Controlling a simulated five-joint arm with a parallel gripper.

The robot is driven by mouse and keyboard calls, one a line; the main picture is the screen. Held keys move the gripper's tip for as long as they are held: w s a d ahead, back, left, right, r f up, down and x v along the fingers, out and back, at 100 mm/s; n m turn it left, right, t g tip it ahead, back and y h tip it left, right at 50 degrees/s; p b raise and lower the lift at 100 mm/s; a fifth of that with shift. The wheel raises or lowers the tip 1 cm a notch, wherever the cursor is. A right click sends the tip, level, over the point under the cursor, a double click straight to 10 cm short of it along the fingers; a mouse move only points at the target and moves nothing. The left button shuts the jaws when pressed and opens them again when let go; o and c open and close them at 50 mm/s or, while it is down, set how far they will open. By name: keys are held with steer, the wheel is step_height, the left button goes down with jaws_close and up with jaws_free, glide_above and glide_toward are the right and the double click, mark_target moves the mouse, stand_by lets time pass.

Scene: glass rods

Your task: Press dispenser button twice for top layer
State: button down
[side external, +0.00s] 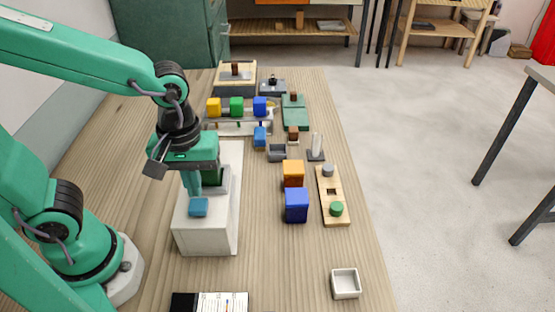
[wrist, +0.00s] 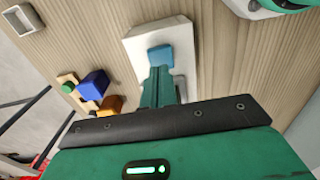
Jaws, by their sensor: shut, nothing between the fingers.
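The dispenser is a long white box (side external: 205,236) on the wooden table, also in the wrist view (wrist: 138,43). A blue button (side external: 198,207) sits on its top near the front end; it also shows in the wrist view (wrist: 160,56). My gripper (side external: 193,188) points down over the box top, its tips close to the button's rear edge. In the wrist view its fingers (wrist: 159,74) are together and empty, just short of the button. I cannot tell if they touch it. A dark green part of the box is half hidden behind my gripper.
An orange cube (side external: 293,174) and a blue cube (side external: 296,206) stand to the right, beside a wooden board (side external: 333,190) with pegs. A rack with yellow, green and blue blocks (side external: 237,106) stands behind. A small white tray (side external: 346,283) and a notebook (side external: 222,303) lie in front.

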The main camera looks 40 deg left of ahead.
mark_target(198, 205)
steer(key=shift+f, duration=1.35)
steer(key=shift+s+f, duration=0.1)
steer(key=shift+f, duration=1.25)
steer(key=shift+r, duration=0.1)
step_height(198, 205, up, 14)
steer(key=shift+w+r, duration=0.25)
stand_by(2.2)
